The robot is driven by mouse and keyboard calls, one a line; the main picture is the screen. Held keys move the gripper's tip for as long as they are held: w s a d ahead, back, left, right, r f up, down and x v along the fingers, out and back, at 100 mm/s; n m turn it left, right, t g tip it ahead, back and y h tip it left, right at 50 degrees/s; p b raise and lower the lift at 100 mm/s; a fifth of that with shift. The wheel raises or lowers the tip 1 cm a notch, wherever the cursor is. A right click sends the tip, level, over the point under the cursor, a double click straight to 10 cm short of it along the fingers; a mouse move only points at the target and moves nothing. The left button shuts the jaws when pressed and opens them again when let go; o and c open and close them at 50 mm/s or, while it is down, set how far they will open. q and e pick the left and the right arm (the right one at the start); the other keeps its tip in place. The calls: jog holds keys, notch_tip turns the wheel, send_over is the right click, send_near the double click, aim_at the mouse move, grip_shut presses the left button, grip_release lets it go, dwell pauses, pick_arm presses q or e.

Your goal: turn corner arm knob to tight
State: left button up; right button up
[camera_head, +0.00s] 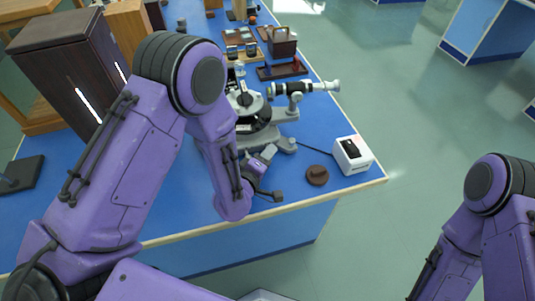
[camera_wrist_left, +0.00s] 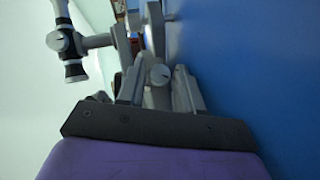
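The spectrometer (camera_head: 285,113) stands on the blue bench, with its telescope (camera_head: 305,87) pointing toward the right edge. My left gripper (camera_head: 267,152) is low at the near side of the spectrometer's grey base. In the left wrist view, a small round grey knob (camera_wrist_left: 160,75) with a line across its face sits between the two fingertips (camera_wrist_left: 158,82). The fingers are apart, with narrow gaps seeming to show beside the knob. The telescope (camera_wrist_left: 68,42) shows at upper left there. The knob cannot be made out in the head view. My right gripper is out of view.
A white box with a black top (camera_head: 352,155) and a brown disc (camera_head: 317,176) lie right of the gripper near the bench (camera_head: 205,228) edge. A dark cabinet (camera_head: 70,60) stands at left. A brown box (camera_head: 282,42) stands behind the telescope.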

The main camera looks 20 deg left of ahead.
pick_arm(q)
grip_shut()
jog(key=shift+d+r+m+g+p, duration=0.1)
jog(key=shift+r+m+g+p, duration=0.25)
jog(key=shift+p, duration=0.6)
jog(key=m+g+y+p, duration=0.1)
jog(key=p, duration=0.2)
jog(key=m+g+y+p, duration=0.1)
jog(key=g+p, duration=0.1)
jog(key=p, duration=0.1)
jog(key=shift+w+d+r+y, duration=0.1)
jog(key=shift+d+r+y, duration=0.05)
jog(key=shift+y, duration=0.15)
jog(key=m+g+y+p, duration=0.1)
jog(key=p, duration=0.1)
jog(key=shift+w+d+m+g+y+p, duration=0.1)
jog(key=shift+m+g+y+p, duration=0.15)
jog(key=shift+m+y+p, duration=0.15)
jog(key=shift+m+g+y+p, duration=0.25)
jog(key=shift+g+y+p, duration=0.25)
jog(key=shift+p, duration=0.1)
jog(key=shift+f, duration=0.25)
